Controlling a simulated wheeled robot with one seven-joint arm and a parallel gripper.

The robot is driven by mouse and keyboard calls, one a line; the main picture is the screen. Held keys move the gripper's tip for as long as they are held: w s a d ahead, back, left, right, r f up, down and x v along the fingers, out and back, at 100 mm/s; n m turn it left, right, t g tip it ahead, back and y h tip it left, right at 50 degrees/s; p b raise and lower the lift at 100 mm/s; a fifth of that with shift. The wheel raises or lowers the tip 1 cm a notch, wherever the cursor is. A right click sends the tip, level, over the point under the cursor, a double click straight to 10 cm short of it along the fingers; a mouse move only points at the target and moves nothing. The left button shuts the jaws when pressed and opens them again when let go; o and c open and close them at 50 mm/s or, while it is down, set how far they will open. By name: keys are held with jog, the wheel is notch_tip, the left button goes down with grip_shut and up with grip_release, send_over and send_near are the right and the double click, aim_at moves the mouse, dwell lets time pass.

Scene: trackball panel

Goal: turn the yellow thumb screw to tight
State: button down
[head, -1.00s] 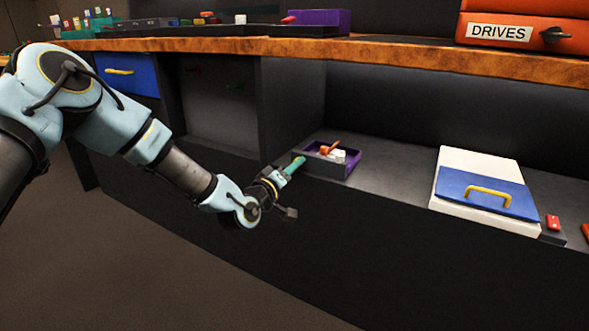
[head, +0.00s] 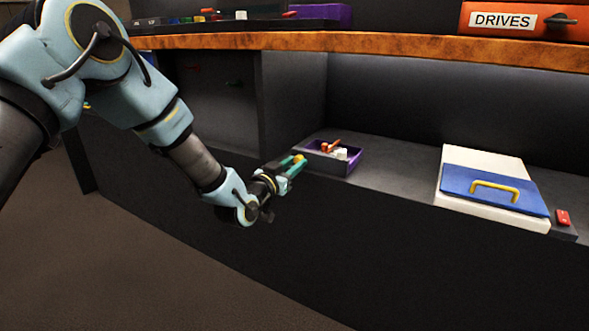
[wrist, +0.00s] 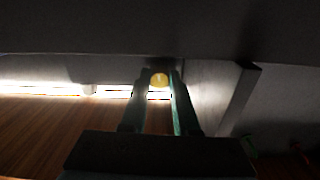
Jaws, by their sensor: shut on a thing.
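The yellow thumb screw (wrist: 159,79) shows as a small round yellow knob in the wrist view, between the tips of the two green fingers. My gripper (wrist: 159,84) is shut on it. In the head view my gripper (head: 295,163) is low at the front of the under-counter bay, just left of a purple tray, with a bit of yellow at its tips. The fingers hide the screw's sides. I cannot tell what the screw is seated in, or how far it is turned.
The purple tray (head: 349,168) holds small orange and white pieces, close right of my gripper. A white box with a blue, yellow-handled front (head: 450,200) and a red-topped block (head: 563,218) stand further right. The wooden counter edge (head: 400,50) runs above.

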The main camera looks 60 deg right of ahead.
jog(key=m+b, duration=0.6)
jog(key=m, duration=0.6)
jog(key=shift+w, duration=0.15)
jog(key=shift+m, duration=0.3)
jog(key=c, duration=0.7)
grip_release()
jog(key=shift+o, duration=0.2)
